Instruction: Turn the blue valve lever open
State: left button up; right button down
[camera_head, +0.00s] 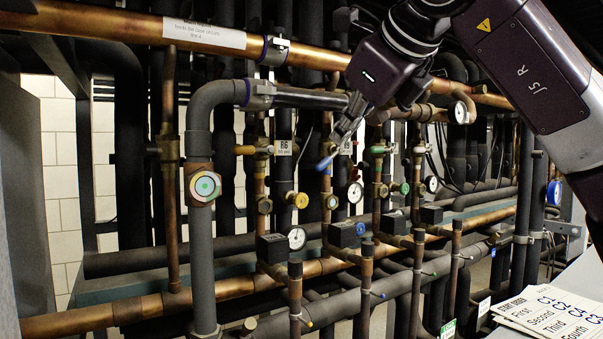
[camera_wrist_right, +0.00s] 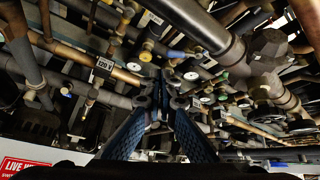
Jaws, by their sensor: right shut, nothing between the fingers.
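The blue valve lever (camera_head: 326,163) shows in the head view, near the middle of the pipe rack, as a short bright blue handle slanting down to the left. My right gripper (camera_head: 338,140) comes in from the upper right, and its fingertips are just above and beside the lever. I cannot tell whether they touch it. In the right wrist view the fingers of my right gripper (camera_wrist_right: 167,80) are closed together with nothing held. A blue handle (camera_wrist_right: 176,54) lies just beyond the tips there. The lever's valve body is partly hidden behind the fingers. My left gripper is not in view.
Copper and dark insulated pipes cross the rack closely. A yellow lever (camera_head: 243,150) is to the left and a green-handled valve (camera_head: 379,150) to the right. A dark horizontal pipe (camera_head: 310,99) runs above. Gauges (camera_head: 297,238) and printed sheets (camera_head: 550,312) are lower down.

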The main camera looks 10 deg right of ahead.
jog(key=r+h, duration=0.1)
jog(key=r, duration=0.1)
jog(key=p, duration=0.3)
send_near(324, 165)
jog(key=shift+m+t, duration=0.3)
jog(key=shift+t, duration=0.1)
jog(key=p+x, duration=0.3)
jog(key=x, duration=0.3)
jog(key=shift+w+f, duration=0.1)
jog(key=shift+f, duration=0.1)
jog(key=shift+w+f, duration=0.2)
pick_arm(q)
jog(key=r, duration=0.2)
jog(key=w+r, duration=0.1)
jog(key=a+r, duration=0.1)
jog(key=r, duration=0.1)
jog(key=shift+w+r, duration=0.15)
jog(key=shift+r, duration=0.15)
pick_arm(e)
jog(key=shift+a, duration=0.15)
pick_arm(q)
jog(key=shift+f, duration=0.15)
pick_arm(e)
jog(key=shift+f, duration=0.1)
